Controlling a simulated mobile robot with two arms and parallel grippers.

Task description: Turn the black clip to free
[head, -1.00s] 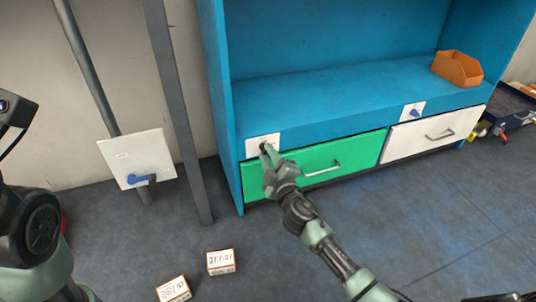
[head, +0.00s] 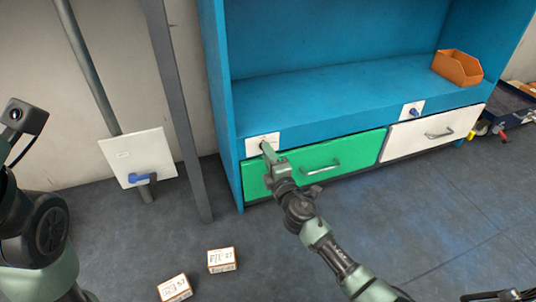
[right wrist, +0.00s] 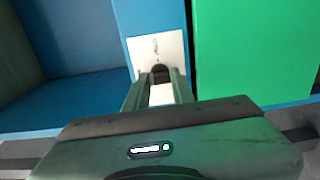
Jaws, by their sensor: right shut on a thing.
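The black clip (right wrist: 160,72) sits on a small white label plate (right wrist: 150,50) on the blue cabinet's front rail. In the head view the plate (head: 252,146) is above the green drawer's left end, and my gripper mostly hides the clip. My right gripper (head: 267,147) reaches the plate and is shut on the clip. In the right wrist view its two fingers (right wrist: 160,85) stand on either side of the clip. The clip's exact angle is hard to tell. My left arm shows at the left edge of the head view; its gripper fingers are out of view.
Below the rail are a green drawer (head: 345,160) and a white drawer (head: 415,140). A second plate with a blue clip (head: 414,112) is to the right. An orange bin (head: 457,68) stands on the shelf. Two small boxes (head: 221,260) (head: 174,288) lie on the floor.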

